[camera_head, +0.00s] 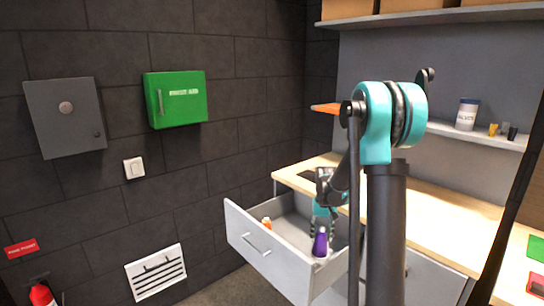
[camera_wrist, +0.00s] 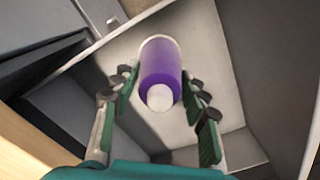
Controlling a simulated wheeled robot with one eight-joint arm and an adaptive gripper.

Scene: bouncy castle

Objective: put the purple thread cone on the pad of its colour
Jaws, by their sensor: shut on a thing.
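The purple thread cone (camera_head: 320,243) is at the open grey drawer (camera_head: 262,250), near its front right side. In the wrist view the purple cone (camera_wrist: 160,68) is between the two green fingers, its pale narrow end toward the camera. My gripper (camera_wrist: 158,88) is shut on it. In the head view my gripper (camera_head: 321,228) reaches down over the drawer, partly hidden by my arm. I cannot tell whether the cone touches the drawer floor. A green pad (camera_head: 537,247) and a red pad (camera_head: 536,285) lie on the worktop at the right edge. No purple pad shows.
An orange cone (camera_head: 267,223) stands at the drawer's left. The wooden worktop (camera_head: 440,205) runs behind my arm, with much bare surface. A shelf (camera_head: 460,133) above holds a white can (camera_head: 467,114) and small cups. The dark wall carries a green box (camera_head: 176,98).

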